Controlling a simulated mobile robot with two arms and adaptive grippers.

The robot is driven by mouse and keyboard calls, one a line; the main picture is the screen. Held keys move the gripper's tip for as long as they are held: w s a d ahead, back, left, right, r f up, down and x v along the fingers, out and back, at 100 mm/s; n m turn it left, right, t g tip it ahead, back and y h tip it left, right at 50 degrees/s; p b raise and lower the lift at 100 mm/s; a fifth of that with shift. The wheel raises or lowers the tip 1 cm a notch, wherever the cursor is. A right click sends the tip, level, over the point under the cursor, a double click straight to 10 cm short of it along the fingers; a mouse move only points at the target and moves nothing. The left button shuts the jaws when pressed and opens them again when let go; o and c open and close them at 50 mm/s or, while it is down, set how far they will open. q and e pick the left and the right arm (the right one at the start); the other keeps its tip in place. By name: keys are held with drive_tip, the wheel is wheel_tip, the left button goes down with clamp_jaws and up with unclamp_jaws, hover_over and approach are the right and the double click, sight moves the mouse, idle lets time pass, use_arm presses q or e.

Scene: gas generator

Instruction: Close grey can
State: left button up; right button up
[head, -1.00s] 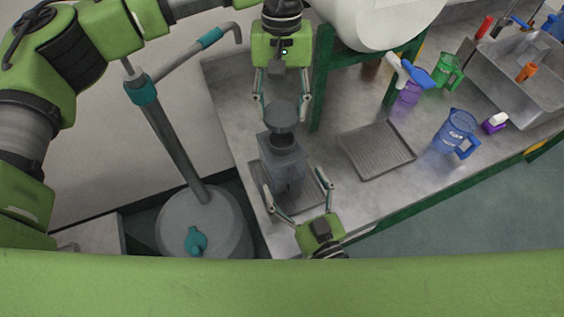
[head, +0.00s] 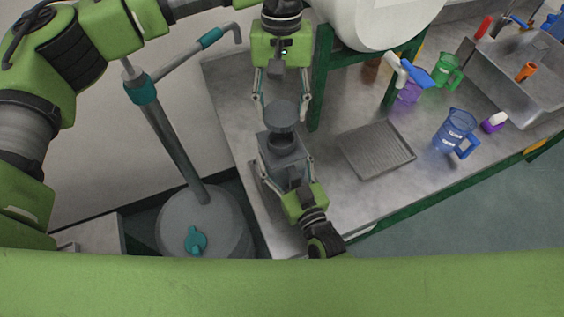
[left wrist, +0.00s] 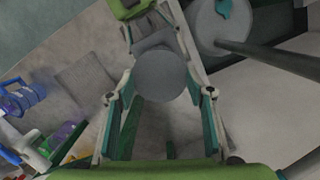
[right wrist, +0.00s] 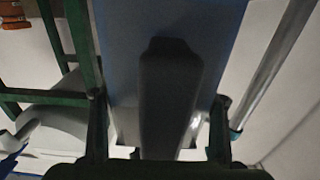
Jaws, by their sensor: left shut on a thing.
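The grey can (head: 287,166) stands upright on a tray on the bench, its dark neck facing up. My left gripper (head: 283,112) comes down from the top and is shut on the round grey lid (head: 281,113). The lid is above the can's neck; I cannot tell whether they touch. The lid also shows between the fingers in the left wrist view (left wrist: 161,76). My right gripper (head: 290,182) is at the near side of the can with a finger along each side. In the right wrist view the can's dark handle (right wrist: 170,95) is between the fingers; their contact is unclear.
An empty grey tray (head: 376,149) lies right of the can. A blue jug (head: 456,132), a green jug (head: 447,70) and a metal sink (head: 520,75) are farther right. A green stand with a white tank (head: 375,18) rises close to the left gripper. A grey drum (head: 203,222) is at left.

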drive_tip(key=c, duration=0.7)
use_arm(q)
hover_over(282, 146)
drive_tip(key=shift+f, duration=2.5)
drive_tip(key=shift+f, duration=0.1)
drive_tip(key=shift+f, duration=0.8)
drive_tip(key=shift+f, duration=0.55)
